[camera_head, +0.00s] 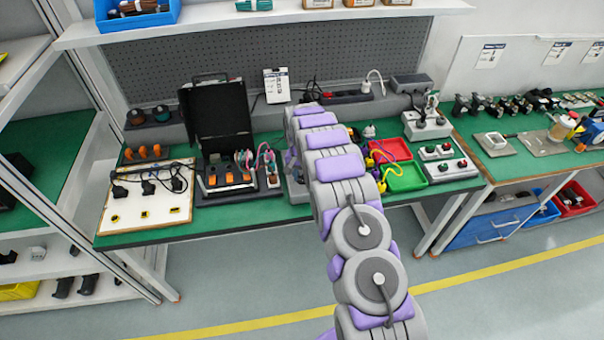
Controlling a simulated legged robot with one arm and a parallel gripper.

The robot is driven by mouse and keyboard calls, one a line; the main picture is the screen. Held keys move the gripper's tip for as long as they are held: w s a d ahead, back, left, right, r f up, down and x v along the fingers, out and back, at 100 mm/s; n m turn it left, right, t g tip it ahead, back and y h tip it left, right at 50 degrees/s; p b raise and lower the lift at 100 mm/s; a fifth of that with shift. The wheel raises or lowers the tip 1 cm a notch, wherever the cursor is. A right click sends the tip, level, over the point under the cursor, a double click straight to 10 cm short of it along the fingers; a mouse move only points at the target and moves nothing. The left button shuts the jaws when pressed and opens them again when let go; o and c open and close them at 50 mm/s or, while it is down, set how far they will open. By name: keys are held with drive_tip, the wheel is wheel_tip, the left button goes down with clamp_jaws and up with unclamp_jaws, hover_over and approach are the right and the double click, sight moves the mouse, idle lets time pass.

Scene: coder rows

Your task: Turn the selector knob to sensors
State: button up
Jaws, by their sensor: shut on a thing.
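My arm reaches up from the bottom of the view to the middle of the green workbench (255,228), where its far end bends down. My gripper is hidden behind my own arm links, so its fingers and what they touch do not show. A grey unit (298,190) shows only in part beside the arm, low on the bench. I cannot make out the selector knob or any sensors label.
Left of the arm are an open black case (215,118) and a white board (148,200) with black plugs. Right are a red bin (376,178), a green bin (406,178) and button boxes (448,168). A shelf (260,18) overhangs the back.

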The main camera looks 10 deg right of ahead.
drive_tip(key=m+p, duration=0.2)
drive_tip(key=m, duration=0.3)
drive_tip(key=shift+r+m, duration=0.1)
drive_tip(key=shift+m, duration=0.3)
drive_tip(key=m+p, duration=0.3)
drive_tip(key=m, duration=0.3)
drive_tip(key=shift+w+y, duration=0.1)
drive_tip(key=shift+y, duration=0.2)
drive_tip(key=o, duration=1)
drive_tip(key=shift+a, duration=0.1)
drive_tip(key=r, duration=1.1)
drive_tip(key=w+r+p, duration=0.1)
drive_tip(key=r, duration=0.5)
